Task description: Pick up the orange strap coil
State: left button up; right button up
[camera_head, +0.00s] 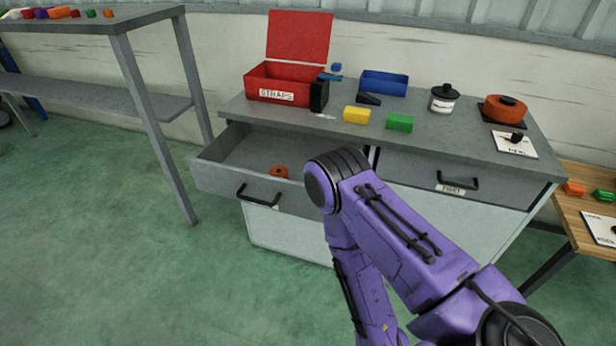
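A small orange strap coil (280,172) lies inside the pulled-out left drawer (240,177) of the grey workbench, near its front right. A larger orange round coil-like item (503,108) with a dark top piece sits on a black square at the right end of the bench top. I cannot tell from this view which one the task means. My purple right arm rises from the lower right, bends in front of the bench beside the drawer, and runs down out of the picture. Neither of my grippers shows.
An open red box (284,82) marked STRAPS, a blue tray (384,83), yellow block (356,115), green block (399,122) and lidded jar (443,98) stand on the bench. The right drawer (452,178) is shut.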

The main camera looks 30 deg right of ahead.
aim_at(280, 171)
jog(key=z, duration=1.05)
jog(key=i, duration=0.3)
